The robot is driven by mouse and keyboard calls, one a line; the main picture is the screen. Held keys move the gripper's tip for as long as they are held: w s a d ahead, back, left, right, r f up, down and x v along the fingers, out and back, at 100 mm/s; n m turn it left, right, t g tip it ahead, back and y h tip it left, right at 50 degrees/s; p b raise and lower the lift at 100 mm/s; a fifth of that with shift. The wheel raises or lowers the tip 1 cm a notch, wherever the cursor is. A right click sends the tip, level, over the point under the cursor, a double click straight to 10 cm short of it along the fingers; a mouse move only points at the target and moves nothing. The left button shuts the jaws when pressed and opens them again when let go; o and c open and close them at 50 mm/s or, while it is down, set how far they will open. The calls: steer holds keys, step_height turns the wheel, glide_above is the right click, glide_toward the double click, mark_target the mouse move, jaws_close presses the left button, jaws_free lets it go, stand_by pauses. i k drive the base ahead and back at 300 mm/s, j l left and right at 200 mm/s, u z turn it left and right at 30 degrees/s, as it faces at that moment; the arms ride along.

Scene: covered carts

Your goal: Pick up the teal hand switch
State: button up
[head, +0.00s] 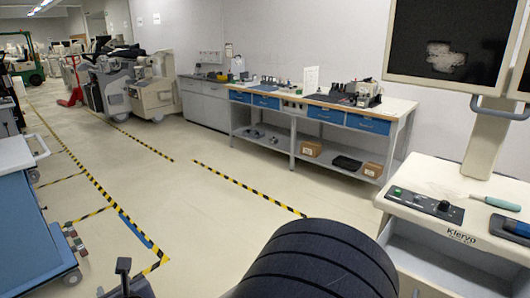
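A slim teal-handled item (502,203), which looks like the teal hand switch, lies on the pale top of the cart marked "Kleryp" (430,227) at the right. Its handle points to the right and a thin pale end points left. It lies behind the dark control panel (425,204) with knobs. My gripper is not in view, so nothing shows of its opening or of anything in it.
A monitor (447,40) on a pale post rises behind the cart top. A dark blue object (517,228) lies at the cart's right edge. A dark ribbed rounded shape (315,262) fills the bottom middle. A workbench (300,108) stands along the wall. Open floor lies to the left.

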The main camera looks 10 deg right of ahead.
mark_target(501, 203)
steer(key=i+u, duration=0.3)
steer(key=i, duration=0.55)
steer(key=i+l+u, duration=0.1)
steer(key=i+u, duration=0.2)
steer(key=i, duration=0.6)
steer(key=i+z, duration=0.35)
steer(key=i+j+z, duration=0.1)
steer(key=z, duration=0.25)
steer(key=i+j+z, duration=0.2)
steer(key=i+z, duration=0.3)
steer(key=z, duration=0.3)
steer(key=i+z, duration=0.1)
steer(key=z, duration=0.4)
steer(key=i+j+z, duration=0.15)
steer(key=z, duration=0.3)
steer(key=i+j+z, duration=0.1)
steer(key=z, duration=0.4)
steer(key=i+z, duration=0.1)
steer(key=z, duration=0.35)
steer(key=i+j+z, duration=0.1)
steer(key=z, duration=0.4)
steer(key=j+z, duration=0.2)
steer(key=z, duration=0.25)
steer(key=i+j+z, duration=0.1)
steer(key=z, duration=0.4)
steer(key=i+j+z, duration=0.2)
steer(key=j+z, duration=0.25)
steer(key=i+j+z, duration=0.1)
steer(key=j+z, duration=0.85)
steer(key=i+l, duration=0.05)
